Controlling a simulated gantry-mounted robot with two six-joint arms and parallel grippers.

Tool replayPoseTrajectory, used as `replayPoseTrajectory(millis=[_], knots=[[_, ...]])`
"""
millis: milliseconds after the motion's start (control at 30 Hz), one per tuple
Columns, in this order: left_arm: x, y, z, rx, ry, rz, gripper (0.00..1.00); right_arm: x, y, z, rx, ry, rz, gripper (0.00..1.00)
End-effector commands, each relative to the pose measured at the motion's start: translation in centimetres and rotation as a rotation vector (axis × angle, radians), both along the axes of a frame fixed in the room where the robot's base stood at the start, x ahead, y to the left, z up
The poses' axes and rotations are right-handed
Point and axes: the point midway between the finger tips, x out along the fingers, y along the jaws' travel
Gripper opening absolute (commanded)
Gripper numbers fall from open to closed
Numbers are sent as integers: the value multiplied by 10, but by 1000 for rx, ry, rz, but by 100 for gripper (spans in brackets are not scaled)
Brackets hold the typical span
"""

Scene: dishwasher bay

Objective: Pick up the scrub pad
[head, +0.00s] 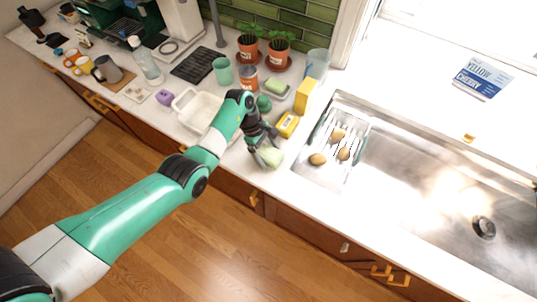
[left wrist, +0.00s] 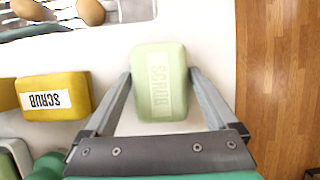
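A pale green scrub pad (left wrist: 176,60) with a white SCRUB label lies between the two fingers of my left gripper (left wrist: 160,76). The fingertips are at its left and right sides, touching or almost touching; I cannot tell which. In the head view the left gripper (head: 262,146) is over the front of the counter, with the green pad (head: 271,158) under it, near the counter's front edge. A yellow scrub pad (head: 288,124) with a SCRUB label lies just behind; it also shows in the left wrist view (left wrist: 53,97). My right gripper is not in view.
A yellow block (head: 306,96) and a green soap-like block on a dish (head: 278,88) stand farther back. A white tub (head: 200,110) is left of the gripper. The sink (head: 420,180), with a rack and brown egg-shaped items (head: 317,159), is to the right.

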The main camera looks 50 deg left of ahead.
Motion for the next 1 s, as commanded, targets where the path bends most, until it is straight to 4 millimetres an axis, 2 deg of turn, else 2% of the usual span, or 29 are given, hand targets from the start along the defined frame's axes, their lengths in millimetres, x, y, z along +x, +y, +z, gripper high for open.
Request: replayPoseTrajectory(millis=[33, 67, 300, 367, 400, 600, 733, 900, 1000], knots=[[0, 0, 0, 0, 0, 0, 80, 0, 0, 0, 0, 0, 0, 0], [0, 0, 0, 0, 0, 0, 75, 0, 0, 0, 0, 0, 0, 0], [0, 0, 0, 0, 0, 0, 32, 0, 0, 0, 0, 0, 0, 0], [0, 0, 0, 0, 0, 0, 23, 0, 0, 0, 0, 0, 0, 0], [0, 0, 0, 0, 0, 0, 14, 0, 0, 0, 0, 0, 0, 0], [0, 0, 2, 0, 0, 0, 14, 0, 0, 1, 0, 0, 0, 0], [0, 0, 11, 1, -2, 1, 14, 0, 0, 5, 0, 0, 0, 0], [1, 0, 42, 1, -4, 0, 14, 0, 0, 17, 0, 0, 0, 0], [-12, -10, 60, 1, -3, -1, 14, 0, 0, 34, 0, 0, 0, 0]])
